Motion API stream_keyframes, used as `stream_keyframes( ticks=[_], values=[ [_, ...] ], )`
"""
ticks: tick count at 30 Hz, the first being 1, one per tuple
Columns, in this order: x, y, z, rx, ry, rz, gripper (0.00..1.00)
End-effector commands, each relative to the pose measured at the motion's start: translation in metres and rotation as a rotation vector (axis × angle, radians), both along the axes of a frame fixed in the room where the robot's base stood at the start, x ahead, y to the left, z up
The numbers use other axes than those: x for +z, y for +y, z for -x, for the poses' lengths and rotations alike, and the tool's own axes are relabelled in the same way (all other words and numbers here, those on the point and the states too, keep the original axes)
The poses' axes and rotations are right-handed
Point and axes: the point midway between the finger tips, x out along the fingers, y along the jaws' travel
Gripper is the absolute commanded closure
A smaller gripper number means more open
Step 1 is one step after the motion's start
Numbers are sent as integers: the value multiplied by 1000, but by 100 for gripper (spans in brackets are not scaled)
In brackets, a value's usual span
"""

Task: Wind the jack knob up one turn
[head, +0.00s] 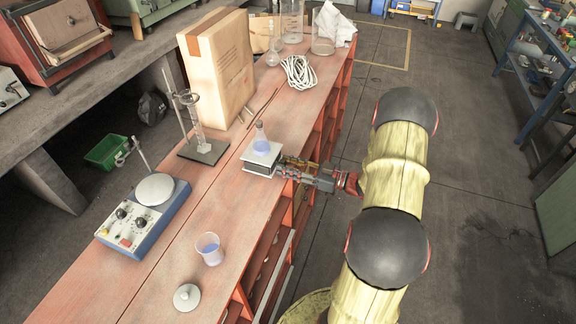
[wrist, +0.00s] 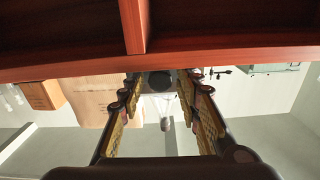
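The lab jack (head: 262,158) stands at the right edge of the bench, with a light top plate. A conical flask (head: 261,138) with pale blue liquid stands upright on it. My gripper (head: 282,168) reaches in from the right, level with the jack's side. In the wrist view, which looks upside down, the dark round jack knob (wrist: 160,81) lies between the tips of my gripper (wrist: 160,88). The two fingers are apart, one on each side of the knob, with a gap seeming to show. The flask also shows there (wrist: 166,124). In the head view my gripper hides the knob.
A stand with a cylinder (head: 198,125) and a tall cardboard box (head: 218,65) are behind the jack. A hotplate (head: 145,215), a beaker (head: 209,248) and a lid (head: 187,297) lie nearer. Coiled cable (head: 299,72) lies farther along. The bench edge (wrist: 200,58) runs close to my fingers.

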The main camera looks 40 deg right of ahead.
Motion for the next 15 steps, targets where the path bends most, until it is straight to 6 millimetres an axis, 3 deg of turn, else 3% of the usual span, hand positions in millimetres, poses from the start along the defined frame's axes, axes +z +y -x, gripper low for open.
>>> stream_keyframes(
  ticks=[15],
  values=[
    [0, 0, 0, 0, 0, 0, 98]
  ],
)
